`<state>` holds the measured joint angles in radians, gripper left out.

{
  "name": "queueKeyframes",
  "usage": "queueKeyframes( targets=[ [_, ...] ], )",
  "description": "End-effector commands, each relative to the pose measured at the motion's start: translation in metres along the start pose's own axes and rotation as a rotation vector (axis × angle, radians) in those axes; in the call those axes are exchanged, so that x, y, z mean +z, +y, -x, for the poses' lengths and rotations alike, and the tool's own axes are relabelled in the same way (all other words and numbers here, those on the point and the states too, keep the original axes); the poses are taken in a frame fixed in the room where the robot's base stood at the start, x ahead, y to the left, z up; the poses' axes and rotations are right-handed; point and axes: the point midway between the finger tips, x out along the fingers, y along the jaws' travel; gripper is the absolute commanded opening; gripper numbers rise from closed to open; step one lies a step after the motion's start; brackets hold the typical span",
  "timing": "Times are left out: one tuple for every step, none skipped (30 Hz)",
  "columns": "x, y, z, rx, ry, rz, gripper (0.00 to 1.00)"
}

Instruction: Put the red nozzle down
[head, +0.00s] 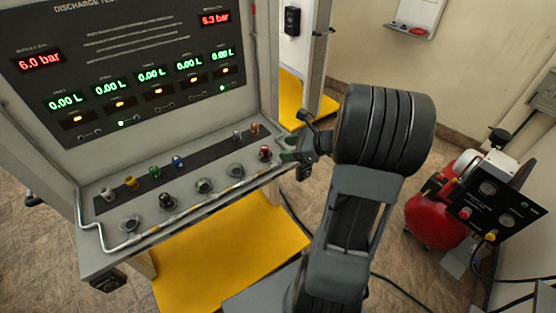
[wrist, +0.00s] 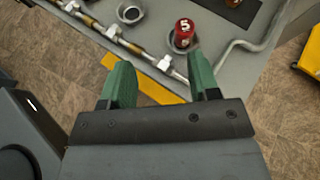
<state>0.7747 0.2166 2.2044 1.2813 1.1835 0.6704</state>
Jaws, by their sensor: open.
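The red nozzle (head: 265,152) stands at the right end of the front row on the console's grey ledge. In the wrist view the red nozzle (wrist: 184,32) carries a white 5 and sits upright in a round dark holder (wrist: 178,45). My gripper (head: 290,150) is at the ledge's right front edge, close beside the nozzle. In the wrist view my gripper's green fingers (wrist: 160,78) are spread apart with nothing between them, and the nozzle lies beyond their tips, nearer the right finger.
A silver pipe (head: 190,205) runs along the ledge's front edge. Several coloured nozzles, among them a blue one (head: 178,162), stand on the dark strip behind. A panel with lit displays (head: 130,70) rises at the back. A red compressor (head: 435,215) stands at right.

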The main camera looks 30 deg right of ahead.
Motion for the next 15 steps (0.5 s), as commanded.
queueKeyframes(
  targets=[
    [0.016, 0.020, -0.007, 0.071, 0.046, 0.129, 0.56],
    [0.024, 0.034, -0.011, 0.122, 0.082, 0.225, 0.56],
    [0.033, 0.054, -0.016, 0.196, 0.133, 0.369, 0.56],
    [0.040, 0.070, -0.018, 0.253, 0.171, 0.487, 0.56],
    [0.045, 0.085, -0.019, 0.311, 0.208, 0.608, 0.56],
    [0.051, 0.104, -0.018, 0.384, 0.255, 0.775, 0.56],
    [0.054, 0.117, -0.017, 0.436, 0.287, 0.897, 0.56],
    [0.057, 0.127, -0.014, 0.485, 0.319, 1.020, 0.56],
    [0.060, 0.140, -0.010, 0.547, 0.356, 1.180, 0.56],
    [0.062, 0.148, -0.007, 0.588, 0.383, 1.297, 0.56],
    [0.064, 0.155, -0.003, 0.629, 0.407, 1.408, 0.56],
    [0.066, 0.162, 0.002, 0.673, 0.438, 1.548, 0.56],
    [0.068, 0.167, 0.005, 0.705, 0.459, 1.646, 0.56],
    [0.070, 0.170, 0.009, 0.731, 0.478, 1.739, 0.56],
    [0.072, 0.174, 0.013, 0.762, 0.501, 1.850, 0.56]
  ],
)
